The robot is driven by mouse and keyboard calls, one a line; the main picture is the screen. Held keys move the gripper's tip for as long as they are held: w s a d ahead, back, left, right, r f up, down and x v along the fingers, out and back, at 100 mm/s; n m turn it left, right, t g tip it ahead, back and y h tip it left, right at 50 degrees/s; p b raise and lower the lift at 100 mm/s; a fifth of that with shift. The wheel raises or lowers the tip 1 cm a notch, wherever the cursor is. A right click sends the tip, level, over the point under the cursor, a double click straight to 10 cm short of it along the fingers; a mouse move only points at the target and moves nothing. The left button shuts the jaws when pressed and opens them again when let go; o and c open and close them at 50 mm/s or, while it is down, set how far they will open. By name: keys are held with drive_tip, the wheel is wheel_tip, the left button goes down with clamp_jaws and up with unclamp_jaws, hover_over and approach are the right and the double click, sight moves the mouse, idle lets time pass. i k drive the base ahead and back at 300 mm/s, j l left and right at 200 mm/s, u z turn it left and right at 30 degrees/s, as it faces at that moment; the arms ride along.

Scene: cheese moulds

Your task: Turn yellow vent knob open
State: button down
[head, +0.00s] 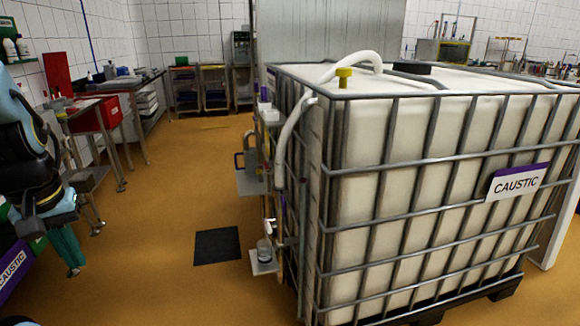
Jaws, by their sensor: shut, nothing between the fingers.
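I cannot tell from here whether the vent is open or closed. My gripper (74,268) hangs at the far left, pointing down with teal fingers. It is shut and empty, well apart from the knob and lower than it in the picture.
The tank's metal cage fills the right half, with a CAUSTIC sign (516,182) on it. Fittings and a small shelf (264,262) stick out at its left. A dark mat (217,246) lies on open orange floor. Steel tables with a red box (97,115) stand left.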

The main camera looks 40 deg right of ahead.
sight(343, 74)
drive_tip(key=z, duration=2.15)
drive_tip(key=i, duration=0.5)
